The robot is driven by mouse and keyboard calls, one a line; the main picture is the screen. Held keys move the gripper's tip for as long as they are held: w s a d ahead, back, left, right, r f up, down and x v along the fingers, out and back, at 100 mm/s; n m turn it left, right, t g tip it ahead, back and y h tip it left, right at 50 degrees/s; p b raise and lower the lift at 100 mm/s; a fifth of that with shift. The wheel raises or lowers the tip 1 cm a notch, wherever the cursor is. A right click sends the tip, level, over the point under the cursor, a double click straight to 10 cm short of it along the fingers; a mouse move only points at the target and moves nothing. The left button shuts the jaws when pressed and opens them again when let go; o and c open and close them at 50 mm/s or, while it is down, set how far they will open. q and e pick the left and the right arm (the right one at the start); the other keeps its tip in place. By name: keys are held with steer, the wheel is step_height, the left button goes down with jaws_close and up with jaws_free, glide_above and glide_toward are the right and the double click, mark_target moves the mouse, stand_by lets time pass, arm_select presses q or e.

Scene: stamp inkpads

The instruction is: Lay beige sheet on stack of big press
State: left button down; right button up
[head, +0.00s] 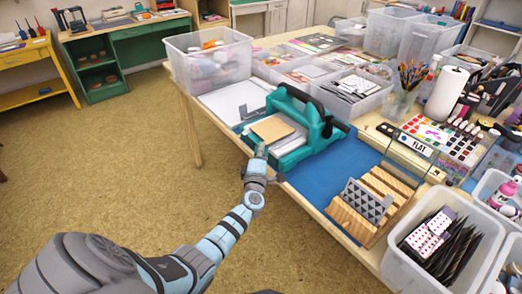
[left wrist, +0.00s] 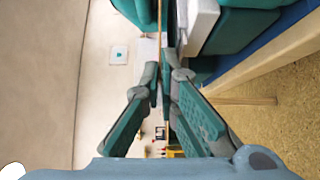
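The beige sheet (head: 272,128) is at the near side of the big teal press (head: 297,156), above its pale stack (head: 291,143). My left gripper (head: 261,152) is shut on the sheet's near edge. In the left wrist view the sheet (left wrist: 160,16) shows edge-on as a thin line between the fingertips of my left gripper (left wrist: 163,80). There it runs alongside the white stack (left wrist: 202,22), with a narrow gap between them. The sheet's far end is hidden in the left wrist view. My right gripper is not in view.
The press stands on a blue mat (head: 330,182). A clear bin (head: 208,62) stands to its left.

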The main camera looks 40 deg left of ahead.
arm_select(q)
steer(key=shift+f, duration=0.2)
steer(key=shift+f, duration=0.45)
stand_by(0.7)
steer(key=c, duration=1.7)
jaws_free()
steer(key=shift+s, duration=0.1)
steer(key=shift+s+a+p, duration=0.25)
steer(key=shift+s+p, duration=0.1)
steer(key=shift+s, duration=0.4)
steer(key=shift+s+a+p, duration=0.2)
steer(key=shift+s+p, duration=0.15)
steer(key=shift+s, duration=0.45)
steer(key=shift+s+a+p, duration=0.25)
steer(key=shift+s+p, duration=0.1)
steer(key=shift+s, duration=0.4)
